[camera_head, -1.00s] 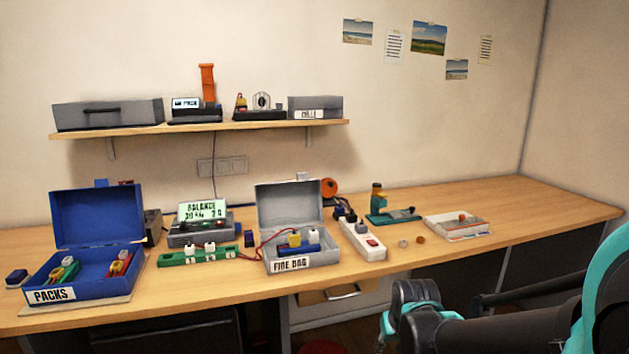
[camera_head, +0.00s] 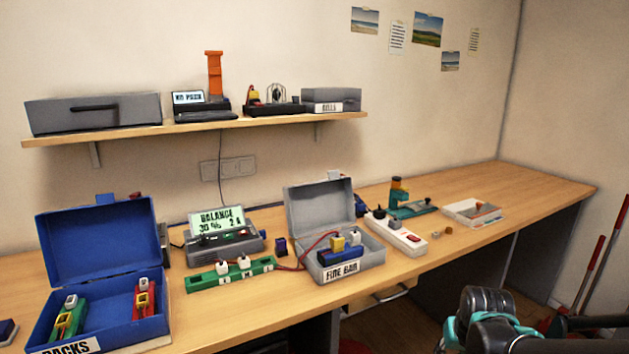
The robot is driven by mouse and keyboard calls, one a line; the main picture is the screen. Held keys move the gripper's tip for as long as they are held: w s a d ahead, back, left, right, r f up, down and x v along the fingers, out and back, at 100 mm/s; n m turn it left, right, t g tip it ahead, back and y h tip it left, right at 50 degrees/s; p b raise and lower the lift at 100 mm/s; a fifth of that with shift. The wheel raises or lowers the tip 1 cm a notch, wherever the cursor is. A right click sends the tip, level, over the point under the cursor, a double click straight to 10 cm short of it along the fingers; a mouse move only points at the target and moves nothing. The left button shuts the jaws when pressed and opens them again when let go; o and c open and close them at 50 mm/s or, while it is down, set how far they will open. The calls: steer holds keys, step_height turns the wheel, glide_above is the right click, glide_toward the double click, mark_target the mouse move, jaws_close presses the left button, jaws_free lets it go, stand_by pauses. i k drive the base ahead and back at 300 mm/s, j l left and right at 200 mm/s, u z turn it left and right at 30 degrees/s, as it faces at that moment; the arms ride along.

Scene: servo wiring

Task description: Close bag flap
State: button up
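The grey box labelled "FIRE BAG" (camera_head: 308,210) stands on the bench with its lid raised, leaning back. A blue pack (camera_head: 341,256) with yellow and white connectors sits inside it. A red lead runs from the pack over the box's left side toward the green board (camera_head: 231,274). My gripper (camera_head: 484,318) is at the lower right, in front of the bench and well apart from the box. Its fingers are seen end-on and partly overlap, so I cannot tell whether it is open or shut.
A blue box labelled "PACKS" (camera_head: 98,241) stands open at left. The balance charger (camera_head: 222,233) is behind the green board. A white power strip (camera_head: 401,238) stands right of the fire bag. A shelf (camera_head: 200,127) hangs above. The bench's right part (camera_head: 530,188) is clear.

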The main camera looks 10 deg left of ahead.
mark_target(312, 207)
steer(key=k+j, duration=0.1)
steer(key=j, duration=0.35)
steer(key=k+j, duration=0.1)
steer(key=j, duration=0.35)
steer(key=j+z, duration=0.1)
steer(key=j, duration=0.35)
steer(key=k+j, duration=0.15)
steer(key=j, duration=0.3)
steer(key=k+j+z, duration=0.1)
steer(key=j, duration=0.35)
steer(key=l+u, duration=0.2)
steer(key=l, duration=0.5)
